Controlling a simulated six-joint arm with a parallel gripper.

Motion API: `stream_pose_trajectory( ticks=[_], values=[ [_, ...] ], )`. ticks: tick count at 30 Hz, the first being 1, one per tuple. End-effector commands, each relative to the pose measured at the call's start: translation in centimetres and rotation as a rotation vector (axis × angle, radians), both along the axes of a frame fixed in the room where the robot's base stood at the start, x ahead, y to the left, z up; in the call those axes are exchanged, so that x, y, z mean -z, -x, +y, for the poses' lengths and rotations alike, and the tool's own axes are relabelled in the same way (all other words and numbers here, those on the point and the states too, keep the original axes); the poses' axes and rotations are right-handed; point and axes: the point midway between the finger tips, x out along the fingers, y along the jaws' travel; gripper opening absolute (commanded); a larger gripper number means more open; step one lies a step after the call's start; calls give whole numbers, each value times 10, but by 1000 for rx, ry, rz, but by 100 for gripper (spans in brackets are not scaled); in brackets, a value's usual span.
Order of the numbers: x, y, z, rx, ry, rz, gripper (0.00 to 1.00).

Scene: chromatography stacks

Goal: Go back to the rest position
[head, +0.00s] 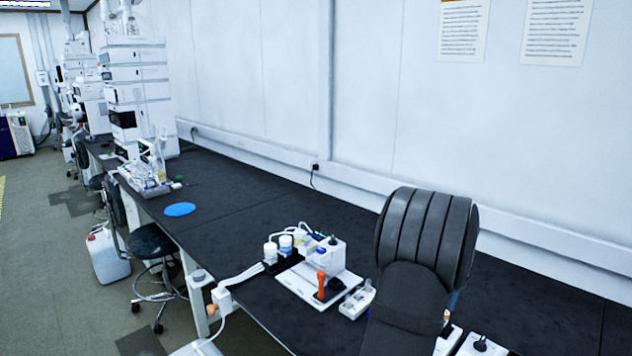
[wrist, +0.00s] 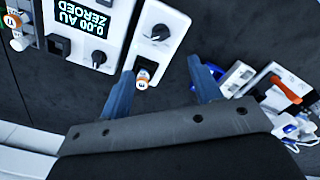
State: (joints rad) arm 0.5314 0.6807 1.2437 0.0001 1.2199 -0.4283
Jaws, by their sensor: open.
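My gripper (wrist: 163,68) is open, its two blue fingers apart and pointing down over the bench in the wrist view. A small vial with an orange and white cap (wrist: 143,76) stands in a black socket on a white box with a dark knob (wrist: 157,48). The vial is close to the left fingertip, and I see nothing held between the fingers. A white unit with a display reading "0.00 AU ZEROED" (wrist: 113,48) is to its left. In the head view my dark arm covers most of the gripper and part of these boxes.
A blue disc (head: 180,209) lies farther left. Instrument stacks (head: 138,90) and a stool (head: 152,243) are beyond. The bench's back is clear.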

Motion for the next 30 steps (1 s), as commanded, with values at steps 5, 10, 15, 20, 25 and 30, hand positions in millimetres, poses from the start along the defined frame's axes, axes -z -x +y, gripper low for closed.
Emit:
stream_pose_trajectory(
  ticks=[5, 10, 15, 20, 25, 30],
  values=[
    [37, 0, 0, 0, -1, 1, 58],
    [72, 0, 0, -1, -1, 2, 58],
    [106, 0, 0, -1, 0, 1, 58],
    [138, 0, 0, -1, -1, 2, 58],
    [150, 0, -1, -78, 2, -3, 58],
    [149, 0, -2, -217, 2, -2, 58]
  ],
)
